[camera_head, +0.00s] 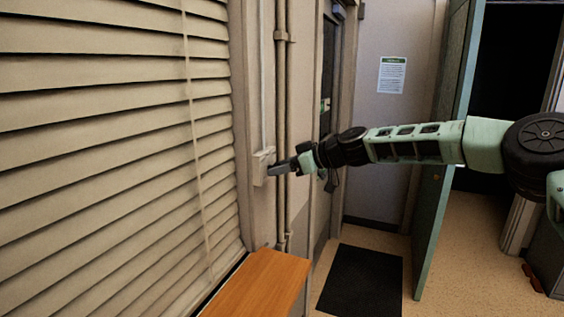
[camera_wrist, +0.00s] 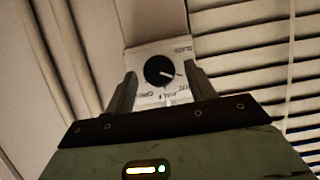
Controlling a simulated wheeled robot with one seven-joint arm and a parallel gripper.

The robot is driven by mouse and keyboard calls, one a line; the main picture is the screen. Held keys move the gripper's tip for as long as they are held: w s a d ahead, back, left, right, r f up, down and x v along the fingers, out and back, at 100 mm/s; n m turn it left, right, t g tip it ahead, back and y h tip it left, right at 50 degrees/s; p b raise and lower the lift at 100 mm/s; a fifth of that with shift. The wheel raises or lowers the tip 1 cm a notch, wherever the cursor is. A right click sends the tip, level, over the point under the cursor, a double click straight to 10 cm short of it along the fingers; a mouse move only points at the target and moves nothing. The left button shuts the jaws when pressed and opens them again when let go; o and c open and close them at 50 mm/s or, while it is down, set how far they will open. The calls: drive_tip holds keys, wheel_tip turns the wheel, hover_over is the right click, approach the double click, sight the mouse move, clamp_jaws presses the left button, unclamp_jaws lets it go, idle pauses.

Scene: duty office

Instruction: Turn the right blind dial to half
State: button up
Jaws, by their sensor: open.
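The blind dial is a round black knob (camera_wrist: 159,71) on a pale wall plate (camera_wrist: 143,57), seen in the wrist view. A white pointer mark on the knob points right and slightly down. Small lettering lies around the knob and is too blurred to read surely. In the head view the plate (camera_head: 259,166) is on the wall strip just right of the blinds; the knob is hidden there. My gripper (camera_wrist: 161,76) is open, with one finger on each side of the knob in the picture. I cannot tell whether the fingers touch it. In the head view my gripper (camera_head: 278,169) is close to the plate.
Slatted blinds (camera_head: 110,150) fill the left. Vertical pipes (camera_head: 281,110) run beside the plate. A wooden surface (camera_head: 262,284) lies below. An open green door (camera_head: 447,150) and dark mat (camera_head: 362,280) are to the right.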

drive_tip(key=shift+a+f, duration=0.1)
drive_tip(key=shift+a, duration=0.05)
drive_tip(key=c, duration=1)
drive_tip(key=shift+o, duration=0.2)
drive_tip(key=shift+w+b, duration=0.1)
drive_tip(key=shift+b, duration=0.2)
drive_tip(key=m+g+y, duration=0.1)
drive_tip(key=m, duration=0.1)
drive_tip(key=m+g+y+b, duration=0.1)
drive_tip(key=m+g, duration=0.1)
drive_tip(key=m, duration=0.1)
drive_tip(key=m+g+y, duration=0.1)
drive_tip(key=m, duration=0.2)
drive_tip(key=shift+w+d+f+b, duration=0.2)
drive_tip(key=shift+w+b, duration=0.15)
drive_tip(key=shift+w, duration=0.05)
drive_tip(key=shift+g, duration=0.3)
